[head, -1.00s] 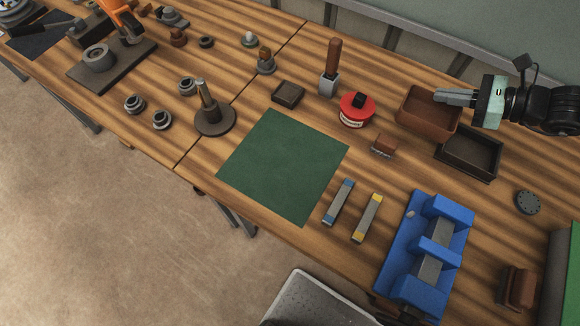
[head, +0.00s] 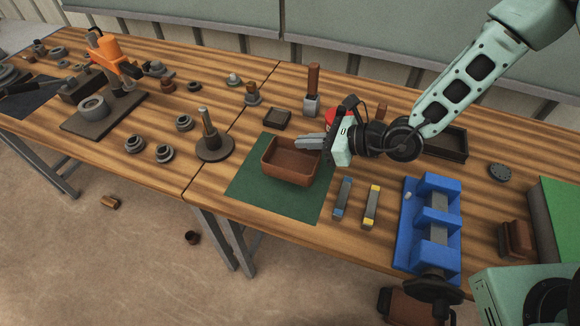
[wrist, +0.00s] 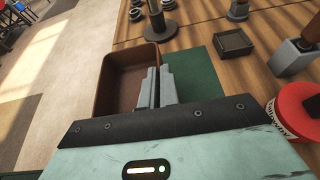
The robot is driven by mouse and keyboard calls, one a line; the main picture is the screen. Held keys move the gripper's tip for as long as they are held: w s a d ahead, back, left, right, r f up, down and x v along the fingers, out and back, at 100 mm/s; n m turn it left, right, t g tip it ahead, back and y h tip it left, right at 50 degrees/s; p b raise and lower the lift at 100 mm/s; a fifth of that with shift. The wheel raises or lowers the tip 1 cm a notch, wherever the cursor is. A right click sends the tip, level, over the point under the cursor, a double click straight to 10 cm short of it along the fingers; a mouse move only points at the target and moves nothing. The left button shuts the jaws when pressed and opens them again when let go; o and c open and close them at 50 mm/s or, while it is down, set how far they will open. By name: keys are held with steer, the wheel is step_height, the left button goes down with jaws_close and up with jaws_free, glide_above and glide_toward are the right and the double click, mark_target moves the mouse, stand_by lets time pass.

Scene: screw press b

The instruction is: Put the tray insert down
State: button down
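The tray insert, a brown open box (head: 290,175), is over the green mat (head: 245,188) in the head view. It looks about level; I cannot tell whether its base touches the mat or is just above it. My gripper (head: 312,143) reaches in from the right and is shut on the tray's right wall. In the wrist view, the two grey fingers (wrist: 157,90) are close together at the wall of the tray insert (wrist: 118,75). The inside of the tray looks empty. The green mat (wrist: 203,75) shows to the tray's right there.
A red round tin (head: 338,115) is partly hidden behind my gripper. A small dark tray (head: 277,118) and a round-based post (head: 214,150) stand nearby. Two bars (head: 342,197) and a blue vise (head: 437,230) lie to the right. A black tray (head: 455,146) is behind my arm.

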mark_target(307, 161)
steer(key=shift+f+p, duration=0.6)
steer(key=shift+f, duration=2.9)
steer(key=shift+f, duration=0.2)
steer(key=c, duration=1.6)
jaws_free()
steer(key=shift+c, duration=0.2)
